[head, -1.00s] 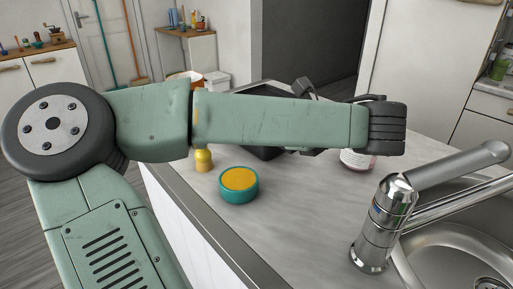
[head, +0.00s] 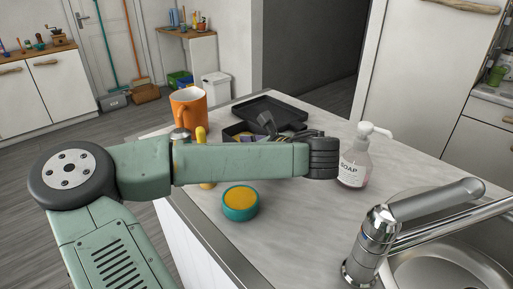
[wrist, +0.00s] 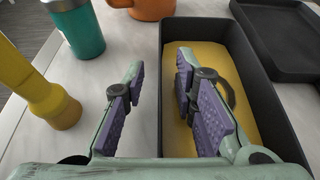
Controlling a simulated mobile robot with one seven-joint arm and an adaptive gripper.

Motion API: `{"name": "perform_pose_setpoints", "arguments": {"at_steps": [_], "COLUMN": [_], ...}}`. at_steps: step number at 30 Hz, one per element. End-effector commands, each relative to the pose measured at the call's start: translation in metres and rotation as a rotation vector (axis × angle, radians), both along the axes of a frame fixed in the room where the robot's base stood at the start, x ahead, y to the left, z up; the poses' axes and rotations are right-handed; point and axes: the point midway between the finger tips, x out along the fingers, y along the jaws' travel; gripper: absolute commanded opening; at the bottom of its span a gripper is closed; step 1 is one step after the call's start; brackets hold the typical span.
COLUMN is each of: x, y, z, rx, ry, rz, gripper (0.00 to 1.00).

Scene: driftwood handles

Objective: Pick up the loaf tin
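The loaf tin is a dark, deep rectangular tin with a yellow filling; in the wrist view its rim (wrist: 268,88) runs along the right half. In the head view the tin (head: 234,130) is partly hidden behind my arm and gripper. My gripper (wrist: 163,105) is open in the wrist view. Its left finger is outside the tin's left wall and its right finger is over the tin's inside, with the wall between them. I cannot tell whether either finger touches it. In the head view my gripper (head: 271,132) is at the tin, beyond the forearm.
A flat dark tray (head: 278,108) lies behind the tin. An orange mug (head: 188,112), a teal cup (wrist: 78,30) and a yellow object (wrist: 48,95) stand to the left. A teal-and-yellow round pot (head: 240,203), soap bottle (head: 354,162) and tap (head: 370,235) are nearer.

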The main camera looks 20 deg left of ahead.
Motion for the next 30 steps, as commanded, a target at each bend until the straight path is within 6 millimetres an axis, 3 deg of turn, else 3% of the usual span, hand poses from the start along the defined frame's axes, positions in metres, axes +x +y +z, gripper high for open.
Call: {"name": "perform_pose_setpoints", "arguments": {"at_steps": [3,15,30], "x": [-0.0001,-0.0003,-0.0004], "y": [-0.0002,-0.0004,-0.0004], "z": [-0.0003,-0.0001,0.0], "rx": [0.0,0.0,0.0], "ry": [0.0,0.0,0.0], "rz": [0.0,0.0,0.0], "gripper": [0.25,0.0,0.0]}}
